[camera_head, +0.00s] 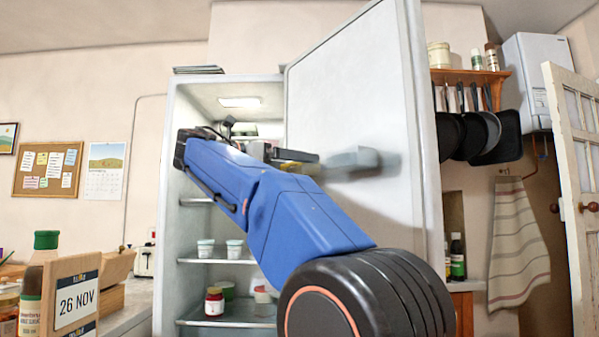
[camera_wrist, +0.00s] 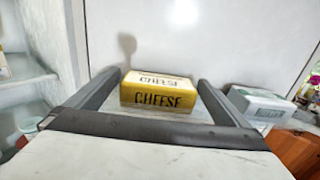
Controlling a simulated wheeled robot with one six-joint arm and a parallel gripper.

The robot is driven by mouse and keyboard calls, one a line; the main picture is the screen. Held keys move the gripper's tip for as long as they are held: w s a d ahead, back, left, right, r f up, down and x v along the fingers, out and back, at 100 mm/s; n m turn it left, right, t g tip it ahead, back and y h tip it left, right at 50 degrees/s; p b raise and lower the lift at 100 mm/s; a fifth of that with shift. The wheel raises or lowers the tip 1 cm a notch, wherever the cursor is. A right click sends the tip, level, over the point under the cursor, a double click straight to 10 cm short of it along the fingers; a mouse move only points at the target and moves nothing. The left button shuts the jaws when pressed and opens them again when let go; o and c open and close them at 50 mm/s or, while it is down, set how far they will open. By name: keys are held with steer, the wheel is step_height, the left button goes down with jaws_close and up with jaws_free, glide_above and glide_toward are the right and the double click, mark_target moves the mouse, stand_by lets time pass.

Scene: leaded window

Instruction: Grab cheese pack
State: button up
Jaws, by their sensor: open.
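In the wrist view, a yellow cheese pack (camera_wrist: 158,98) with dark "CHEESE" lettering sits on a shelf against a plain white panel. My gripper (camera_wrist: 158,80) is open, with one finger to the left of the pack and one to the right. The pack lies between the fingers, toward their far ends, with a gap visible on the right. I cannot tell whether the left finger touches it. In the head view my blue arm reaches up into the open fridge (camera_head: 171,250). A small yellow patch shows near the arm's end; the gripper is mostly hidden there.
A pale box (camera_wrist: 258,104) stands to the right of the right finger. The fridge door (camera_head: 350,90) stands open to the right of my arm. White tubs (camera_head: 205,248) and a red jar (camera_head: 214,302) stand on lower fridge shelves. Pans (camera_head: 480,130) hang at the right.

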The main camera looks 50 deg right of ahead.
steer(key=shift+x, duration=1.2)
steer(key=c, duration=1.1)
steer(key=shift+o, duration=0.3)
